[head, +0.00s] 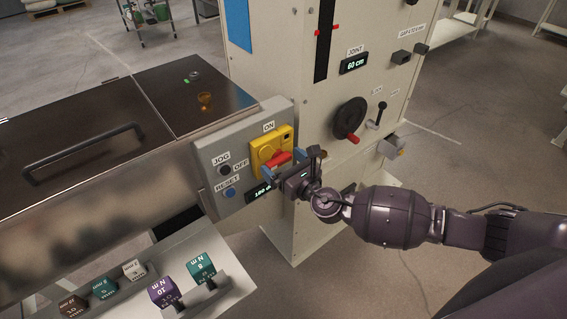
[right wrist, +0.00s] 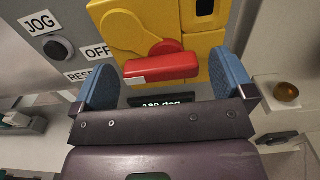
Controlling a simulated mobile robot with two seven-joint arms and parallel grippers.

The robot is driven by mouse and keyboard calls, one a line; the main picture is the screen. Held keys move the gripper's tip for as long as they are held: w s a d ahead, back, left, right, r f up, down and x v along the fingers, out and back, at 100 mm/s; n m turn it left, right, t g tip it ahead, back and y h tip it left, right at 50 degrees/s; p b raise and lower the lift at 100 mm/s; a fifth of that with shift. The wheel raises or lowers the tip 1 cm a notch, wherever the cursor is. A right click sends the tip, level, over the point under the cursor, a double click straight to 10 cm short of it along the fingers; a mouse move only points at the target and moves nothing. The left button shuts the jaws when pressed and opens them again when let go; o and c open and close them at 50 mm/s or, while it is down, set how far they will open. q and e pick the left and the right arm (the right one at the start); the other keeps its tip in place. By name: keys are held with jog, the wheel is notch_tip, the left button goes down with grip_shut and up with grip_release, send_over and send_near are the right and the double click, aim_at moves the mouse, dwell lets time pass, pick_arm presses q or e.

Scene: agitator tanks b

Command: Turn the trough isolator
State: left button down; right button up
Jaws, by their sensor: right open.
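The trough isolator is a red handle (head: 278,160) on a yellow plate (head: 265,147), on a grey control box with ON and OFF labels. In the right wrist view the red handle (right wrist: 160,68) lies roughly level across the lower part of the yellow housing (right wrist: 130,28). My right gripper (head: 291,166) is in front of the handle. In the right wrist view its two blue finger pads (right wrist: 166,80) stand wide apart, one to each side of the handle, with gaps between; it is open and empty. My left gripper is not in view.
The JOG button (head: 225,170) and blue RESET button (head: 230,192) sit left of the isolator. A tall cream cabinet with a black handwheel (head: 350,118) stands to the right. A tray of coloured weights (head: 163,291) is below left. The dark trough lid (head: 75,155) is at left.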

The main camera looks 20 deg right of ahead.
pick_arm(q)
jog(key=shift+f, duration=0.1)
pick_arm(e)
jog(key=shift+c, duration=0.3)
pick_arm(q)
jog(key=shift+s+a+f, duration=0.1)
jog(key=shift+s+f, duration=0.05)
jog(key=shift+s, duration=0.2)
pick_arm(e)
jog(key=c, duration=0.8)
